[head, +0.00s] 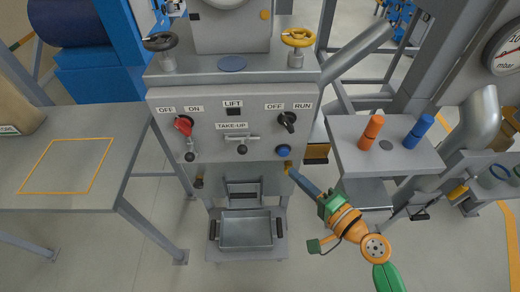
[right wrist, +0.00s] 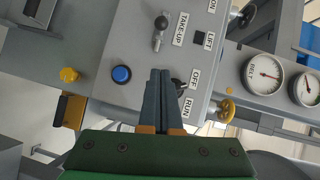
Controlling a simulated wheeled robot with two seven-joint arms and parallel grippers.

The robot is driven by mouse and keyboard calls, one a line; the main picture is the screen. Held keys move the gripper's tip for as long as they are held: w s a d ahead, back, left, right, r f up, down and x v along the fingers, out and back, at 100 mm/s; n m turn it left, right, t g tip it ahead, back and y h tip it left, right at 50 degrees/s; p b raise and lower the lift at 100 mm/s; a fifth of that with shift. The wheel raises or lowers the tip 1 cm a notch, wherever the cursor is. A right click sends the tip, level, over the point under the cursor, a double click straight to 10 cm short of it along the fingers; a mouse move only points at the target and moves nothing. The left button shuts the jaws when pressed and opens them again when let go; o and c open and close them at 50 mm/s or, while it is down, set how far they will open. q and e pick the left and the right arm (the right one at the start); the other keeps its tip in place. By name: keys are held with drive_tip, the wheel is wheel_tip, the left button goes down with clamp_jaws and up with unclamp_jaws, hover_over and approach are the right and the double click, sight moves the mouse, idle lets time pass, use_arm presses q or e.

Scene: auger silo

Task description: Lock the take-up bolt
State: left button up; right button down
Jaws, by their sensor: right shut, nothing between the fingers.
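The take-up bolt (head: 240,138) is a short horizontal metal bar under the TAKE-UP label on the grey panel (head: 215,152), with a dark-knobbed handle hanging from it. It also shows in the right wrist view (right wrist: 158,40), up and left of the fingertips. My right gripper (head: 292,172) is shut and empty, in front of the panel's lower right. In the right wrist view its fingers (right wrist: 160,74) point at the panel, between the blue button (right wrist: 121,74) and the black OFF/RUN switch (right wrist: 178,86), which they partly cover. A gap to the bolt shows. My left gripper is not in view.
A red OFF/ON handle (head: 183,125) is at the panel's left. Black (head: 161,42) and yellow (head: 298,38) handwheels stand above. A side shelf (head: 385,153) holds orange and blue pegs. A metal bin (head: 246,230) sits below. A table (head: 120,135) is at left.

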sight(243, 146)
drive_tip(key=shift+a, duration=0.1)
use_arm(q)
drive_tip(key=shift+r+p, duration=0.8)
use_arm(e)
drive_tip(key=s+a+x, duration=0.1)
drive_tip(key=a+x, duration=0.1)
drive_tip(key=x, duration=1)
drive_tip(key=shift+a+f, duration=0.3)
drive_tip(key=shift+a, duration=0.05)
